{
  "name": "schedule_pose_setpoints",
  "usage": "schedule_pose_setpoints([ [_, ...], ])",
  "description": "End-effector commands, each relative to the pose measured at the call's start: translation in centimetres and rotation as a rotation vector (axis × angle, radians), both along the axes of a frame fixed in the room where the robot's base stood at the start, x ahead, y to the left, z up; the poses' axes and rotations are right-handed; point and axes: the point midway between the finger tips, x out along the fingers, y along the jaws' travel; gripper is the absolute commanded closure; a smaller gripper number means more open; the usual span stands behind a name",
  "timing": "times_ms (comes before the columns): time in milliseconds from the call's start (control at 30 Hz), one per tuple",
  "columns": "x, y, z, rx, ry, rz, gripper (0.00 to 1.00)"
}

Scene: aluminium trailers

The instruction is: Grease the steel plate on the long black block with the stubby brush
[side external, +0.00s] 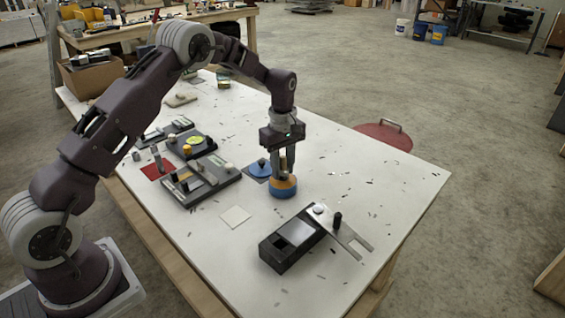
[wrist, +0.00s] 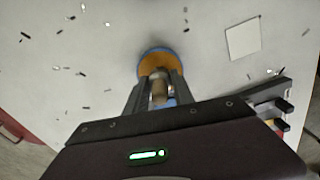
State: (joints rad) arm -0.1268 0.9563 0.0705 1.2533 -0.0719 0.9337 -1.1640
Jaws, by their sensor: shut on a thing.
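The long black block (side external: 283,251) lies toward the front right of the white table, with a square opening at its near end. The steel plate (side external: 302,232) is a bright patch on its top. My gripper (side external: 284,165) points down at mid-table. It is shut on the stubby brush, whose pale brown handle (wrist: 159,88) shows between the fingers in the wrist view. Directly below is a round blue tin (side external: 283,191) with an orange top, also in the wrist view (wrist: 150,65). The brush's lower end is hidden, so I cannot tell how deep it sits.
A forked metal plate (side external: 350,240) with a black knob (side external: 337,219) lies across the block's far end. A blue knobbed disc (side external: 258,168) sits behind the tin. Dark fixtures (side external: 200,180) stand at left. A pale square (side external: 236,216) and scattered metal chips lie on the table.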

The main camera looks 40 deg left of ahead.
Motion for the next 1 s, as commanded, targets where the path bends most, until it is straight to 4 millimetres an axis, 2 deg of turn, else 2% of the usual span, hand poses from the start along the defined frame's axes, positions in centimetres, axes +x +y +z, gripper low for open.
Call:
schedule_pose_setpoints([
  [1000, -0.02, 0.00, -0.50, 0.000, 0.001, 0.000, 1.00],
])
